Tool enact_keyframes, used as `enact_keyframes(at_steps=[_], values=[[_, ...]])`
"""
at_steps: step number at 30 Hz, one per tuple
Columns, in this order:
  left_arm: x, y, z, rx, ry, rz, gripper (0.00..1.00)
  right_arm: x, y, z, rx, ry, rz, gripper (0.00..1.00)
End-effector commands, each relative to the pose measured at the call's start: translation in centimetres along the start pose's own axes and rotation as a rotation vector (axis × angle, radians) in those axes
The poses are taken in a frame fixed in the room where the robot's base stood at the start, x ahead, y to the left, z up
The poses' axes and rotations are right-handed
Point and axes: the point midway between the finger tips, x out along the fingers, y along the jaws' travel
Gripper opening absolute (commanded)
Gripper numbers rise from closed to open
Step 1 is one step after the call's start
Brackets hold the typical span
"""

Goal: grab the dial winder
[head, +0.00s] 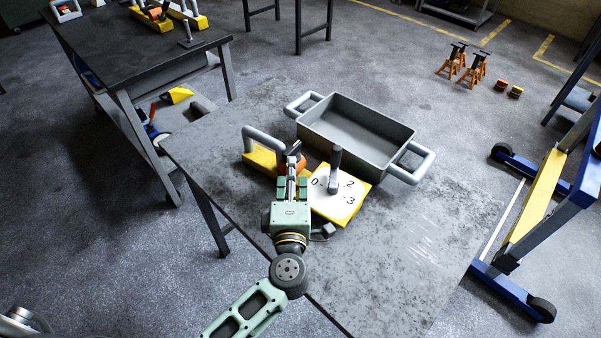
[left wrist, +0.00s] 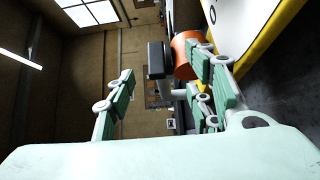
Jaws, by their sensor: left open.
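The dial device stands on the grey table, with a white dial face (head: 325,205) numbered in black on a yellow plate (head: 357,189). A grey upright post (head: 336,168) rises from the dial. Beside it are an orange cylinder (head: 299,166) and a dark bar-like knob (head: 293,148). A yellow block (head: 262,158) with a grey arched handle (head: 248,138) is to the left. My left gripper (head: 291,183) is open, just left of the dial. In the left wrist view, the dark knob (left wrist: 157,60) and orange cylinder (left wrist: 183,55) appear between or beyond its fingers; contact cannot be told.
A grey open tray (head: 355,131) with two side handles stands behind the dial and looks empty. The table's (head: 430,225) right front is clear. A dark workbench (head: 110,45) with yellow devices is at the left. A blue and yellow frame (head: 540,195) stands right of the table.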

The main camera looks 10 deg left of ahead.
Motion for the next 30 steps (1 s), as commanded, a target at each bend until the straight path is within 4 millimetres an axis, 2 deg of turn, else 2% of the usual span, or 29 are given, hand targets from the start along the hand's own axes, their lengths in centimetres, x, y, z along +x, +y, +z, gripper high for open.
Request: enact_keyframes(at_steps=[1, 2, 5, 9, 12, 17, 27, 30], values=[[0.8, 0.4, -0.1, 0.002, 0.001, 0.003, 0.48, -0.4, 0.0, 1.3, -0.001, -0.019, 0.000, 0.00], [1.3, 0.5, -0.1, 0.002, 0.001, 0.004, 0.48, -0.6, 0.0, 1.8, -0.002, -0.025, 0.000, 0.00], [2.9, 0.7, -0.1, 0.002, 0.000, 0.004, 0.48, -0.9, 0.2, 1.9, -0.003, -0.025, 0.002, 0.00], [4.3, 0.4, 0.0, 0.001, 0.000, 0.002, 0.48, -0.9, 0.7, -0.7, -0.004, 0.014, 0.007, 0.00], [4.6, 0.3, 0.0, 0.000, 0.000, 0.001, 0.48, -0.9, 0.9, -2.7, -0.003, 0.045, 0.011, 0.00], [4.6, 0.3, -0.1, 0.000, 0.000, 0.001, 0.48, -0.9, 1.1, -3.5, -0.003, 0.056, 0.013, 0.00], [4.6, 0.3, -0.1, 0.000, 0.000, 0.001, 0.20, -0.9, 0.6, -0.6, 0.000, 0.011, 0.006, 0.00], [4.6, 0.3, 0.0, 0.000, 0.000, 0.001, 0.12, -0.9, 0.4, -0.4, 0.001, 0.009, 0.005, 0.00]])
